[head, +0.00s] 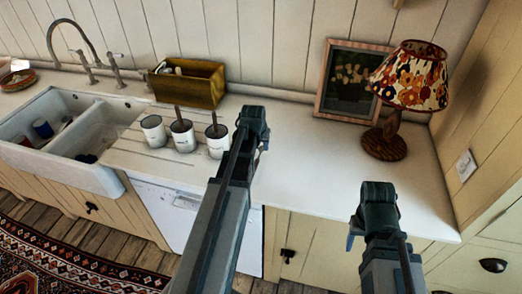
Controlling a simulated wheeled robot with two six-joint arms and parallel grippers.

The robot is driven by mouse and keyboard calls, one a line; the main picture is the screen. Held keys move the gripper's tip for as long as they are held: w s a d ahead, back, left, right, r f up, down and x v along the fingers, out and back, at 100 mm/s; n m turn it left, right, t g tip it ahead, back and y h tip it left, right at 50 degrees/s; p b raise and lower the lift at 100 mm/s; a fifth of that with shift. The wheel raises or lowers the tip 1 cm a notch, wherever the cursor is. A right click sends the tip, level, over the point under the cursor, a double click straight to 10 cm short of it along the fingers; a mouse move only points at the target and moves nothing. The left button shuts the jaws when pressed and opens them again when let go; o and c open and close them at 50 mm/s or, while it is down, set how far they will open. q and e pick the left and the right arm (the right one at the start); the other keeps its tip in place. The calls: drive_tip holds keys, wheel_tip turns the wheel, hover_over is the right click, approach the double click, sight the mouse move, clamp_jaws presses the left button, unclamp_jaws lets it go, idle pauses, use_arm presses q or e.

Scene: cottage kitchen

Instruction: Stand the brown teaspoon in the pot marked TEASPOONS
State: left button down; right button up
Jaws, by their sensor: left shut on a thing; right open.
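Three white pots stand in a row on the counter: a left pot (154,131), a middle pot (183,136) and a right pot (217,142). Their markings are too small to read. A thin brown handle (178,113) rises from the middle pot and another (214,118) from the right pot. I cannot tell which, if either, is the teaspoon. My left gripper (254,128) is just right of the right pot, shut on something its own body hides. My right gripper (376,206) is open over the counter's front part, apart from the pots.
A yellow-brown wooden box (188,84) stands behind the pots. A double white sink (65,135) with dishes in it is at left. A flowered lamp (408,88) and a framed picture (350,82) stand at back right. The counter (310,155) between the grippers is clear.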

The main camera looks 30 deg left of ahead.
sight(261, 150)
use_arm(q)
drive_tip(key=shift+w+a, duration=0.2)
drive_tip(key=shift+w, duration=0.1)
drive_tip(key=shift+s+f, duration=0.15)
drive_tip(key=shift+f+b, duration=0.4)
drive_tip(key=shift+b, duration=0.15)
drive_tip(key=shift+f+b, duration=1.15)
drive_tip(key=shift+f, duration=0.05)
drive_tip(key=shift+f+b, duration=0.25)
drive_tip(key=shift+b, duration=0.05)
drive_tip(key=c, duration=0.6)
unclamp_jaws()
drive_tip(key=shift+r, duration=0.1)
drive_tip(key=shift+r+p, duration=0.2)
drive_tip(key=shift+p, duration=0.1)
